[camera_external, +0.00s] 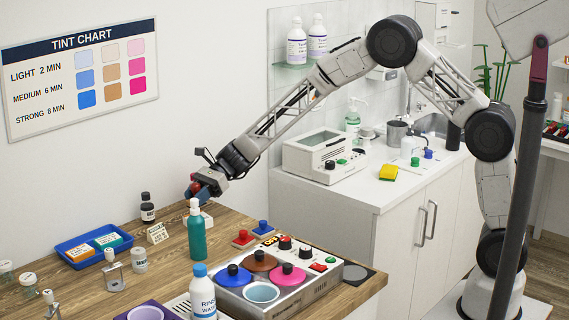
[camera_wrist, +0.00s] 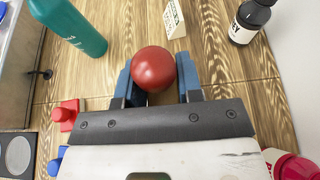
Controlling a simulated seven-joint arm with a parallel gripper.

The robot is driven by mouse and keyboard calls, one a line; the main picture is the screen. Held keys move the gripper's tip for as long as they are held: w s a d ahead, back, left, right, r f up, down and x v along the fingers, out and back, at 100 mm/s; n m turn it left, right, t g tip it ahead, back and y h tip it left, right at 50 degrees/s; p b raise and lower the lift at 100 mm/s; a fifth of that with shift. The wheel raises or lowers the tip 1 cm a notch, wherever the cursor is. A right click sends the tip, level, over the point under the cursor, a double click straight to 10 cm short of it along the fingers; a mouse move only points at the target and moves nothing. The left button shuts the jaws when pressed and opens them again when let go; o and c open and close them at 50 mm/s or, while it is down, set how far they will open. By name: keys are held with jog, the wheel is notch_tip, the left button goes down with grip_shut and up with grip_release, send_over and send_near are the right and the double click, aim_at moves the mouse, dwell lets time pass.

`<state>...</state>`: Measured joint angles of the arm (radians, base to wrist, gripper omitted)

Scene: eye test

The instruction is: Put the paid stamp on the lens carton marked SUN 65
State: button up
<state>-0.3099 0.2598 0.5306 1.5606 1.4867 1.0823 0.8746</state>
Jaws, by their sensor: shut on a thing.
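My gripper (camera_external: 194,189) is shut on a dark red round knob (camera_wrist: 155,69), held between its blue fingers in the wrist view. The knob's underside is hidden, so I cannot read whether it is the paid stamp. In the external view the gripper is above the wooden counter, just behind the teal bottle. Two lens cartons lie in a blue tray (camera_external: 62,246) at the left: one with an orange label (camera_external: 80,254) and one with a teal label (camera_external: 108,241). Their print is too small to read.
The teal bottle (camera_external: 196,232) stands close to my gripper and partly hides a whitish thing behind it. A small printed card (camera_external: 157,233) and a dark bottle (camera_external: 147,208) stand nearby. Red (camera_external: 243,239) and blue (camera_external: 263,228) knobbed pieces and a warmer (camera_external: 320,284) are to the right.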

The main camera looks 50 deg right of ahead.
jog(key=shift+f, duration=1.75)
jog(key=shift+f, duration=0.15)
jog(key=o, duration=0.9)
jog(key=shift+r, duration=0.2)
jog(key=v, duration=1.2)
jog(key=shift+d+f, duration=0.1)
